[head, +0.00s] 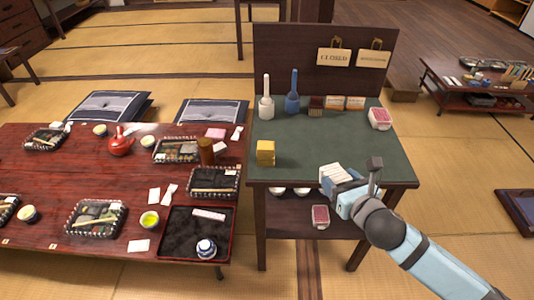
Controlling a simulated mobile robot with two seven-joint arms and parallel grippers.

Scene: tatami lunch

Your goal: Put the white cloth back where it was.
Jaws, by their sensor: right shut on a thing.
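The white cloth (333,173) is a small folded white bundle with faint lines. It shows at the tip of my right gripper (341,187), near the front edge of the green-topped stand (299,157). My right gripper is shut on it; the fingers are partly hidden by the cloth and the wrist. I cannot tell whether the cloth touches the green top. My left gripper is not in view.
A yellow block (265,152), a white bottle (266,98), a blue bottle (292,95) and a red-and-white pack (380,118) stand on the green top. Its middle is clear. A low red table (75,165) with trays, cups and a red teapot (120,143) is at left.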

